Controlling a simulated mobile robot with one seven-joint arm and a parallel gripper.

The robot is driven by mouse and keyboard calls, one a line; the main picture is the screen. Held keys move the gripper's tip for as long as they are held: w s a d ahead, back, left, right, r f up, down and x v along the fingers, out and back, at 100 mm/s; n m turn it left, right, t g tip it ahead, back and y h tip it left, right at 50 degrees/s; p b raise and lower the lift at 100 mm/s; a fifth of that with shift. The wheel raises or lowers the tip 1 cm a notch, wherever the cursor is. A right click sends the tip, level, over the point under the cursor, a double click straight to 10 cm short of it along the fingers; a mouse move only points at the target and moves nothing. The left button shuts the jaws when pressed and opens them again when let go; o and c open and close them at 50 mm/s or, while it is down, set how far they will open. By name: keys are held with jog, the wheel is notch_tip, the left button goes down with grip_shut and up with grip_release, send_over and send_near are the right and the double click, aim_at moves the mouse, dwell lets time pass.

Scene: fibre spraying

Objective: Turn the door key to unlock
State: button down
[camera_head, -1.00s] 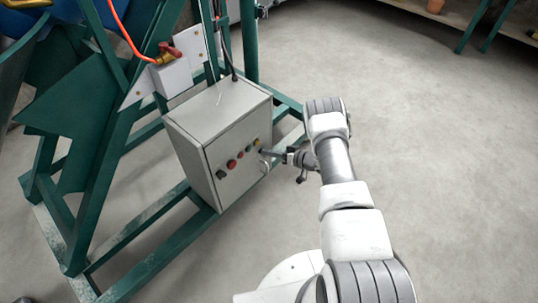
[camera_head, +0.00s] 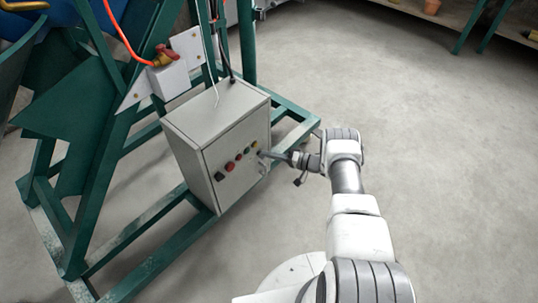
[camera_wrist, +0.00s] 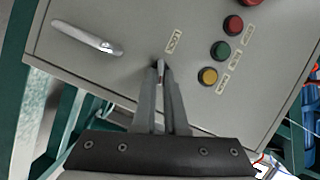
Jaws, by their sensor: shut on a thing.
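The grey control box (camera_head: 215,120) stands on the green frame, with its door facing right and toward me. My gripper (camera_head: 264,154) is at the right side of the door, beside the buttons. In the wrist view my gripper (camera_wrist: 161,68) has its fingertips together at the door key, just below a small label. Only the tip of the door key (camera_wrist: 159,62) shows between the fingers; the rest is hidden. The silver door handle (camera_wrist: 87,38) lies to the left of the key in the wrist view. The door looks shut.
Yellow (camera_wrist: 208,76), green (camera_wrist: 220,49) and red (camera_wrist: 233,24) buttons sit right of the key in the wrist view. Green frame bars (camera_head: 290,112) run around the box. A valve with an orange hose (camera_head: 163,56) is above it. The floor (camera_head: 430,150) at right is clear.

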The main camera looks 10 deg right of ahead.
dwell(0.5)
jog(key=c, duration=1)
grip_release()
jog(key=shift+o, duration=0.2)
jog(key=p+v, duration=0.2)
jog(key=v, duration=1.5)
jog(key=shift+d, duration=0.2)
jog(key=shift+s+f, duration=0.1)
